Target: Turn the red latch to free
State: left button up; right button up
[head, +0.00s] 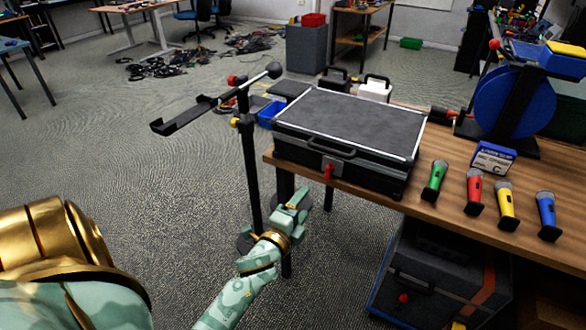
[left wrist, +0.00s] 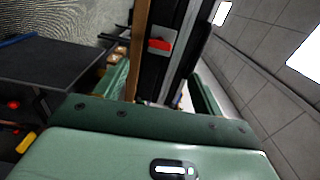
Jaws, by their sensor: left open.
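The black case (head: 348,125) lies closed on the wooden table, its grey lid framed in silver. In the left wrist view the red latch (left wrist: 159,45) shows ahead, between my two green fingers. My left gripper (head: 294,203) is open and empty, below and left of the latch, apart from it. My right gripper is not in view.
A black stand (head: 250,160) with a tray arm rises left of the case. Green, red, yellow and blue microphones (head: 473,192) stand right of it on the table (head: 420,205). A blue cable reel (head: 505,100) is behind them. A dark box (head: 430,275) sits under the table.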

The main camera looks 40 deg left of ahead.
pick_arm(q)
jog(key=v, duration=0.3)
jog(key=shift+s, duration=0.25)
jog(key=s+d+f+n+g+h+p, duration=0.1)
jog(key=s+d+f+n+g+h, duration=0.2)
jog(key=f, duration=1.1)
jog(key=s+d+f+n+g+h+p, duration=0.1)
jog(key=s+d+f+n+g, duration=0.15)
jog(key=s+f, duration=0.55)
jog(key=s+d+f+n+g, duration=0.1)
jog(key=s+d+f+g, duration=0.3)
jog(key=s+f, duration=0.45)
jog(key=s+f+n+g, duration=0.2)
jog(key=s+f+g, duration=0.2)
jog(key=s, duration=0.9)
jog(key=s+f+n+g+p, duration=0.1)
jog(key=s+f+n+g, duration=0.2)
jog(key=s, duration=1.1)
jog(key=shift+s+f+g, duration=0.3)
jog(key=shift+f+g, duration=0.15)
jog(key=shift+f, duration=0.45)
